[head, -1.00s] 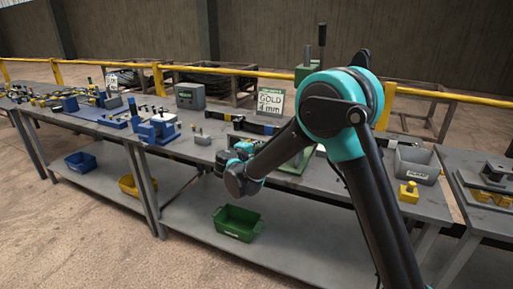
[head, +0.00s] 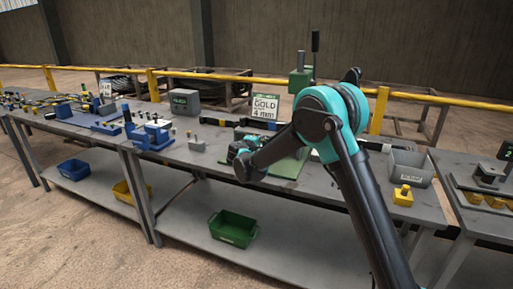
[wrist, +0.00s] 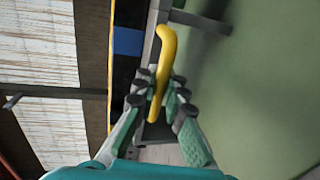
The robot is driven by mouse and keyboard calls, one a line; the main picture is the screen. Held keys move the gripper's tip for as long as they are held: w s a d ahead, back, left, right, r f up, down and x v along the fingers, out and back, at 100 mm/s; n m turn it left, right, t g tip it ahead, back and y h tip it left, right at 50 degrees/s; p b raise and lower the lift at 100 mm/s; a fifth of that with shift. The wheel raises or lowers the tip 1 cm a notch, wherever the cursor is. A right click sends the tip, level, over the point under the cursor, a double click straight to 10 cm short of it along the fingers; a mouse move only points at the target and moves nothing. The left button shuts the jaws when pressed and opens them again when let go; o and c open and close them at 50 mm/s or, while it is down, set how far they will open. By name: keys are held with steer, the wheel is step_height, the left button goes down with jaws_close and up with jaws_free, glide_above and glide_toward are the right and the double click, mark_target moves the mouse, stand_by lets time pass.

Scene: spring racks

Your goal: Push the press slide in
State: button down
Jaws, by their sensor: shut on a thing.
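The green press stands on the middle table, with its upper part and dark lever (head: 301,78) showing above my arm and its green base (head: 290,166) below it. My arm hides its middle. In the wrist view, a yellow curved handle (wrist: 166,50) lies between my fingers, next to a pale green surface (wrist: 260,80). My gripper (wrist: 162,92) is shut on this yellow handle. In the head view, my gripper (head: 240,150) is at the left of the press base, mostly hidden by my wrist. I cannot make out the slide itself.
A sign reading GOLD 4 mm (head: 265,107) stands behind the press. Blue fixtures (head: 150,134) are to the left. A green bin (head: 233,228) sits on the lower shelf.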

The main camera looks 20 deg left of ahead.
steer(key=x, duration=0.2)
steer(key=r+x, duration=0.1)
steer(key=x, duration=0.2)
steer(key=shift+w, duration=0.35)
steer(key=c, duration=1.6)
jaws_free()
steer(key=shift+o, duration=0.2)
steer(key=d+v, duration=0.1)
steer(key=v, duration=1.1)
steer(key=shift+a, duration=0.45)
